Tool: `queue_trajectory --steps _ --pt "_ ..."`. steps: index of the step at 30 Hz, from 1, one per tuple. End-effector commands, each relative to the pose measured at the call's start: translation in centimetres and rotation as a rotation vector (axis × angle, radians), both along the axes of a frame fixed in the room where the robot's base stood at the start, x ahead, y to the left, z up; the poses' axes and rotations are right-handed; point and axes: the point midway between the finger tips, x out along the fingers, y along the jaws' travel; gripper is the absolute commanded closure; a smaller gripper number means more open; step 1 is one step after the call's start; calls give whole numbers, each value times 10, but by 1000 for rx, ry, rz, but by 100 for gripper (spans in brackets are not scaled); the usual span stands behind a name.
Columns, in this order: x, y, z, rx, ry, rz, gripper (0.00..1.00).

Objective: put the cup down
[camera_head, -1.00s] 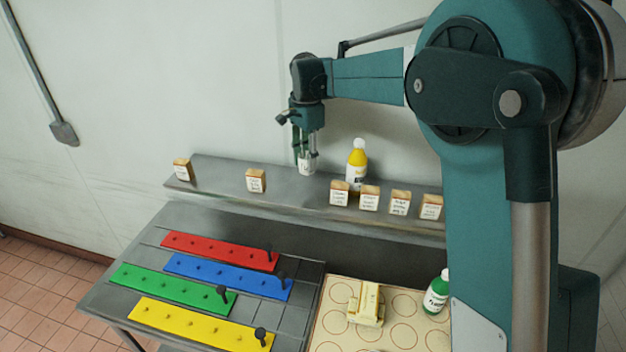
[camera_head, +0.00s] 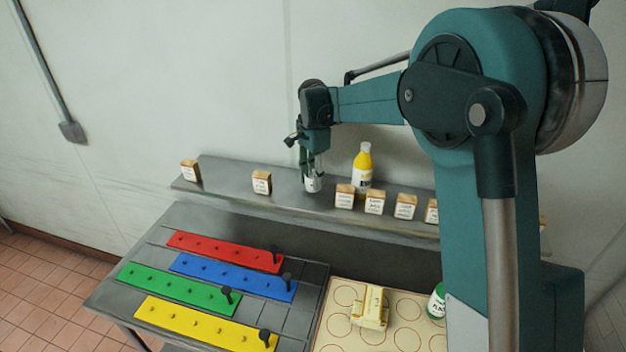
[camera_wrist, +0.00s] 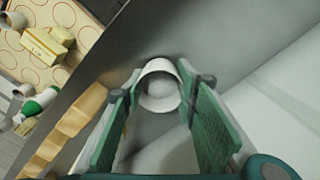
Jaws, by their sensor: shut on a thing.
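The white cup (camera_head: 313,184) is held by my gripper (camera_head: 312,172) at the grey shelf (camera_head: 285,190), between a labelled tan block and the yellow bottle. In the wrist view the cup (camera_wrist: 160,85) shows its round mouth between the green fingers of my gripper (camera_wrist: 160,100), which are shut on it. The cup's lower end is at or just above the shelf surface; I cannot tell whether it touches.
The yellow bottle (camera_head: 363,168) stands right of the cup. Labelled tan blocks stand along the shelf, one (camera_head: 261,182) left of the cup and one (camera_head: 344,196) close on its right. Below are coloured strips (camera_head: 224,250) and a board with a pale yellow object (camera_head: 371,307).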

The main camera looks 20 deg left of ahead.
Motion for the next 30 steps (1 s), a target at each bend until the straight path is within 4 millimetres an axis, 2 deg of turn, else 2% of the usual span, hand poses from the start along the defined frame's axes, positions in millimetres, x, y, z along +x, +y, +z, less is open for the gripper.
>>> queue_trajectory --steps 3,17,18,21,30 --pt "0 0 -6 0 0 0 82" --pt "0 0 -11 0 0 0 82" --pt "0 0 -11 0 0 0 66" --pt "0 0 -10 0 0 0 56" --pt "0 0 -10 0 0 0 56"
